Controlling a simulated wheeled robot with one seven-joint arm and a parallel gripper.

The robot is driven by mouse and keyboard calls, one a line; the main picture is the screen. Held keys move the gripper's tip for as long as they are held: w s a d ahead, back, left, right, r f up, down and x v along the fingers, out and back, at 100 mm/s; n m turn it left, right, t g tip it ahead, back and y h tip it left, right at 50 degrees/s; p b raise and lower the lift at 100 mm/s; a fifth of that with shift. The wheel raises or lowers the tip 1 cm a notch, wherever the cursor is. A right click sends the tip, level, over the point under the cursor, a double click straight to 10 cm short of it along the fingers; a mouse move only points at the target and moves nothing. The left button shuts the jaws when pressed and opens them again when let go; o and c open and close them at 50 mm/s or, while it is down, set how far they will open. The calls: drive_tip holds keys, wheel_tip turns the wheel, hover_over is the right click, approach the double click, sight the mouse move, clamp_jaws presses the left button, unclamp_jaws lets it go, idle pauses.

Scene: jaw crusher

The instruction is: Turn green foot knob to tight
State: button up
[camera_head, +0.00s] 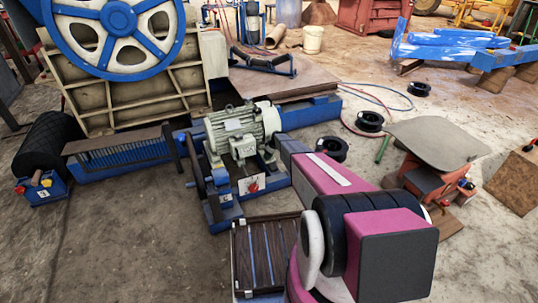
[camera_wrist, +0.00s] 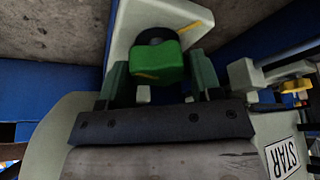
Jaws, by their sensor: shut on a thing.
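The green foot knob (camera_wrist: 158,62) shows in the upper middle of the wrist view, with a yellow mark on its face and a dark round part behind it. It sits on a pale foot plate (camera_wrist: 133,28). My gripper (camera_wrist: 159,72) has one finger on each side of the knob and is shut on it. The exact contact at the fingertips is partly hidden. In the head view, the pale green motor (camera_head: 240,130) stands on a blue frame in the middle; the knob and my gripper cannot be made out there.
A white panel with a red knob (camera_head: 252,186) is at the motor's front. A label reading "STAR" (camera_wrist: 283,158) and a yellow and red part (camera_wrist: 295,88) lie right in the wrist view. A big blue flywheel (camera_head: 115,30) stands behind left. Dark slatted boards (camera_head: 262,255) lie in front.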

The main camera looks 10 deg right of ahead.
drive_tip(key=m+t+h, duration=0.1)
drive_tip(key=m, duration=0.3)
drive_tip(key=shift+s, duration=0.1)
drive_tip(key=m+h, duration=0.1)
drive_tip(key=m, duration=0.1)
drive_tip(key=m+h, duration=0.1)
drive_tip(key=m, duration=0.2)
drive_tip(key=shift+a+t, duration=0.1)
drive_tip(key=shift+t, duration=0.3)
drive_tip(key=m+h, duration=0.1)
drive_tip(key=m, duration=0.3)
drive_tip(key=shift+m+h, duration=0.3)
drive_tip(key=shift+h, duration=0.1)
drive_tip(key=m, duration=0.2)
drive_tip(key=m+g+h, duration=0.1)
drive_tip(key=m, duration=0.1)
drive_tip(key=shift+m+h, duration=0.3)
drive_tip(key=shift+m, duration=0.1)
drive_tip(key=o, duration=0.9)
